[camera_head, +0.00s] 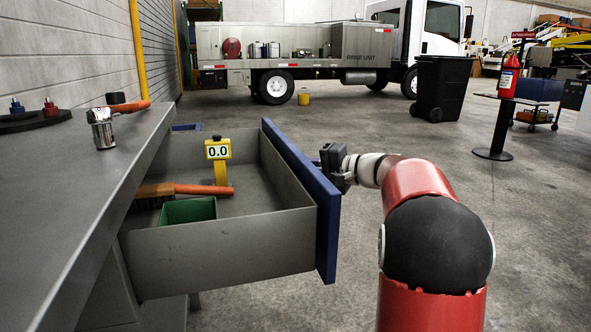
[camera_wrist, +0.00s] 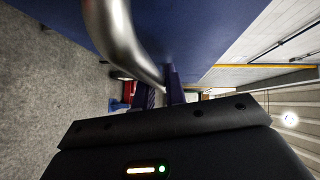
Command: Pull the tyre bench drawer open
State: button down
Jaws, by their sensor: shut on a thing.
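The tyre bench drawer (camera_head: 222,252) stands pulled well out from the grey bench (camera_head: 70,200) in the head view. It has grey walls and a blue front (camera_head: 303,190). Inside lie a yellow gauge reading 0.0 (camera_head: 218,152), a brush with an orange handle (camera_head: 190,189) and a green box (camera_head: 188,210). My gripper (camera_head: 322,162) is at the outer face of the blue front. In the wrist view its fingers (camera_wrist: 162,92) are shut on the curved metal handle (camera_wrist: 112,35). The handle is mostly hidden in the head view.
A black bin (camera_head: 442,88), a stand with a red extinguisher (camera_head: 508,76) and a truck (camera_head: 290,50) are farther back.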

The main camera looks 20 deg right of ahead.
jog(key=shift+d+f, duration=0.1)
jog(key=shift+d, duration=0.05)
jog(key=c, duration=1.5)
grip_release()
jog(key=shift+o, duration=0.2)
jog(key=v, duration=0.7)
jog(key=shift+s+d, duration=0.25)
jog(key=shift+s, duration=0.05)
